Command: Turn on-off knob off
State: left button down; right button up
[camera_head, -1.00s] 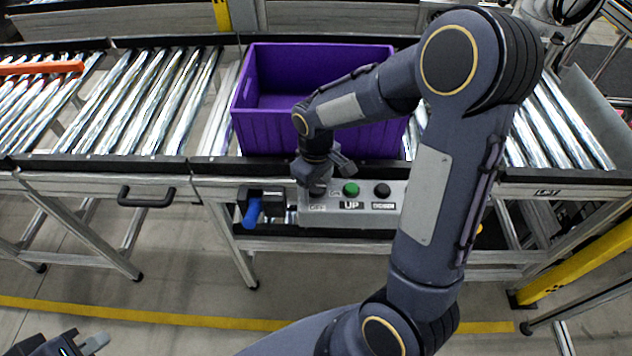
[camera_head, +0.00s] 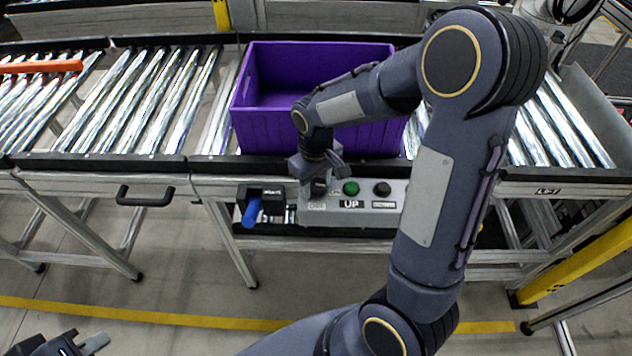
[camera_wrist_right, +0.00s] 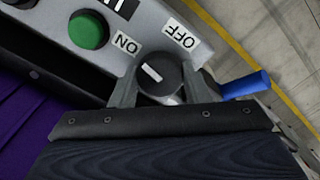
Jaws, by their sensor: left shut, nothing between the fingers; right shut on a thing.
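The black on-off knob (camera_wrist_right: 165,73) shows in the right wrist view between the ON label (camera_wrist_right: 127,44) and the OFF label (camera_wrist_right: 181,37). Its white mark slopes to the upper left, on the ON side. My right gripper (camera_wrist_right: 160,82) is shut on the knob, one finger on each side. In the head view my right gripper (camera_head: 319,187) is at the left end of the grey control box (camera_head: 350,217) and largely covers the knob. My left gripper (camera_head: 88,345) is shut and empty at the bottom left, far from the box.
A green button (camera_head: 351,188) and a black button (camera_head: 382,189) sit to the right of the knob. A blue handle (camera_head: 252,211) sticks out left of the box. A purple crate (camera_head: 260,131) stands on the roller conveyor behind. The floor in front is clear.

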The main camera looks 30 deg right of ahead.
jog(key=m, duration=0.4)
jog(key=shift+b, duration=0.35)
jog(key=m, duration=0.8)
jog(key=shift+r+m, duration=0.1)
jog(key=shift+m, duration=0.2)
jog(key=shift+m+p, duration=0.45)
jog(key=shift+m, duration=1.15)
jog(key=o, duration=1)
jog(key=shift+c, duration=0.2)
